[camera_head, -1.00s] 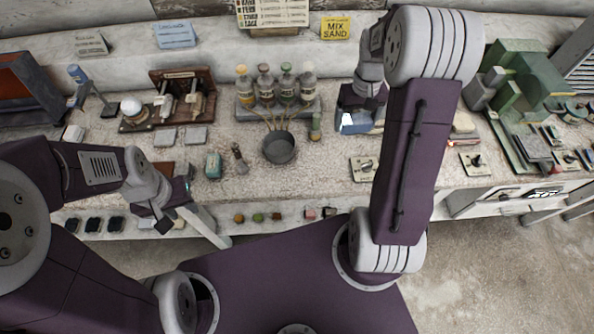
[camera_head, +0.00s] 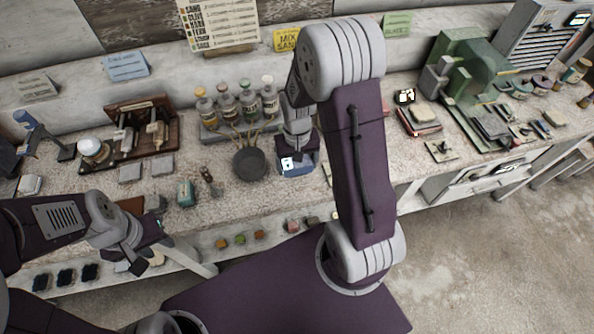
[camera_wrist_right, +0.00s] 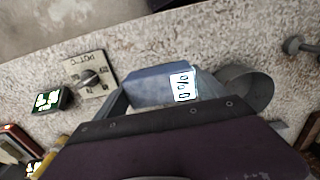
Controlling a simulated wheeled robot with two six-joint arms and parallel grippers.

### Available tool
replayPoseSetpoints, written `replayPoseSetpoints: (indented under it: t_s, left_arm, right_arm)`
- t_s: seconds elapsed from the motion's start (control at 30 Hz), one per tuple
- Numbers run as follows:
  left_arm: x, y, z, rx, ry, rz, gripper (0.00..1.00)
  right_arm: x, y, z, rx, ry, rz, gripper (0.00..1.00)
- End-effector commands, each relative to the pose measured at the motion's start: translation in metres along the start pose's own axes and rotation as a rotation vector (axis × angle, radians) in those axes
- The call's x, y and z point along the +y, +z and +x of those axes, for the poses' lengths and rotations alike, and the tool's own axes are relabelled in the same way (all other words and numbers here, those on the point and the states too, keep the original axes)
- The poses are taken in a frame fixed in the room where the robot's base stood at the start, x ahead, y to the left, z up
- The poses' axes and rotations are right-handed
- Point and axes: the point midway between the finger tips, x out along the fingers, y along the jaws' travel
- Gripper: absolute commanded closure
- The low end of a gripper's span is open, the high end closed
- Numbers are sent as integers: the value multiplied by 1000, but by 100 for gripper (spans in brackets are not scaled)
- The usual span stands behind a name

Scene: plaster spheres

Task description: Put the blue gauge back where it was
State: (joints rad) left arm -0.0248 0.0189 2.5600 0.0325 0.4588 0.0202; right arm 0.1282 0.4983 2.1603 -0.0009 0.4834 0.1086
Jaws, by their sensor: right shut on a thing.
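The blue gauge (camera_head: 299,168) is a blue box with a small white display. It is in my right gripper (camera_head: 298,152), over the bench just right of the dark grey bowl. In the right wrist view the gauge (camera_wrist_right: 150,86) sits between the fingers, and its display appears to read 0%. My right gripper (camera_wrist_right: 165,100) is shut on it. Whether the gauge touches the bench I cannot tell. My left gripper (camera_head: 138,258) hangs in front of the bench at the left, away from the gauge; its jaw opening is unclear.
The grey bowl (camera_head: 249,163) stands close beside the gauge, with a rack of bottles (camera_head: 238,105) behind. A dial plate (camera_wrist_right: 90,76) and a small device with a lit display (camera_wrist_right: 47,101) lie on the other side. A green machine (camera_head: 480,75) stands farther right. My right arm hides part of the bench.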

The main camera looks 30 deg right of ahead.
Motion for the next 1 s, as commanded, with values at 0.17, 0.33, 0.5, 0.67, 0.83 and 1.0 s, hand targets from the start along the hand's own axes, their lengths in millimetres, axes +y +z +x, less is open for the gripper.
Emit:
replayPoseSetpoints:
  t_s: [0.17, 0.33, 0.5, 0.67, 0.83, 1.0]
  left_arm:
    - [0, 0, 1, 0, 0, 0, 64]
    - [0, 0, 2, 0, 0, 0, 64]
    - [0, 0, 1, 0, 0, 0, 64]
    - [0, 0, 4, 0, 0, 0, 64]
    - [0, 0, 3, 0, 0, 0, 64]
    - [0, 0, 3, 0, 0, 0, 64]
  right_arm:
    - [-1, 1, 14, -4, 0, 0, 51]
    - [0, 0, 39, 0, 0, 0, 51]
    - [0, 0, 40, 2, 0, 0, 51]
    - [0, 0, 43, 1, 0, 0, 51]
    - [0, 0, 43, 1, 0, 0, 0]
    - [0, 0, 43, 1, 0, 0, 0]
